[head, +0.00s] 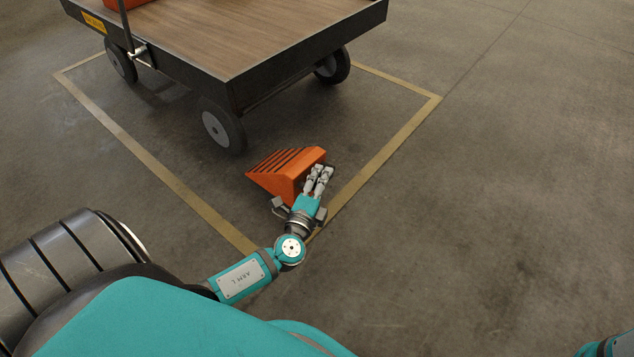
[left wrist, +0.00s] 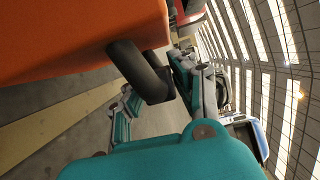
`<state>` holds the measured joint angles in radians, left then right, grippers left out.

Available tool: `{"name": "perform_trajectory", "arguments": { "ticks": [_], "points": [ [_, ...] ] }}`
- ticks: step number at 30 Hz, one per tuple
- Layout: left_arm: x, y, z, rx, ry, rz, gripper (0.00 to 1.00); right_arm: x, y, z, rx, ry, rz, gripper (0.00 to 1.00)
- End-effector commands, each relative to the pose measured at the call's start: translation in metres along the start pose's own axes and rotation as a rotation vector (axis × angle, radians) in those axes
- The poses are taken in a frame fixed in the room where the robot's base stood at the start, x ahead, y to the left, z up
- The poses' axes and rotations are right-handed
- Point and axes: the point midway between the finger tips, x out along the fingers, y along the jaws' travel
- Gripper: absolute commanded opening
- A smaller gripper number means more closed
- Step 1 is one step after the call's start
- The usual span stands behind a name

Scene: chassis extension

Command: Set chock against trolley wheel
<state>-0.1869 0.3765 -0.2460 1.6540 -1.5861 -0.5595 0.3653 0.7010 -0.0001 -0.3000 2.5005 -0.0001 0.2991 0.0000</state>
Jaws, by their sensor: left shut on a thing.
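The orange wedge-shaped chock (head: 283,171) has dark ribs on its slope, and its thin edge points left. It is inside the yellow floor outline, apart from the trolley's nearest wheel (head: 222,127), to that wheel's lower right. My left gripper (head: 318,172) is shut on the chock at its tall right end. In the left wrist view the chock (left wrist: 60,35) fills the upper left, with a black handle-like loop (left wrist: 143,72) by the fingers. I cannot tell whether the chock touches the floor. My right gripper is not in view.
The trolley (head: 250,45) has a wooden deck with a dark frame; other wheels (head: 332,66) show behind. A yellow line (head: 385,150) borders its bay. The concrete floor on the right is clear.

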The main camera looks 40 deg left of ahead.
Motion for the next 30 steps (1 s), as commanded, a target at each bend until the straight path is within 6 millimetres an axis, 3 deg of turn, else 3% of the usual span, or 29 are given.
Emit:
{"name": "perform_trajectory", "arguments": {
  "ticks": [12, 23, 24, 30],
  "points": [
    [0.001, 0.044, 0.0, 0.006, -0.001, -0.009, 0.0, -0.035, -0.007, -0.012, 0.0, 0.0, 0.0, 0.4],
    [0.001, 0.045, -0.001, 0.006, -0.001, -0.008, 0.0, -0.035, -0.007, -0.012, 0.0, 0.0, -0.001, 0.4],
    [0.0, 0.05, -0.001, 0.001, 0.0, 0.0, 0.27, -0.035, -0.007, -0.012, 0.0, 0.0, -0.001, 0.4],
    [0.0, 0.049, -0.001, 0.001, 0.0, 0.0, 0.49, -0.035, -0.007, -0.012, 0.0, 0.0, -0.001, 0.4]
  ]
}}
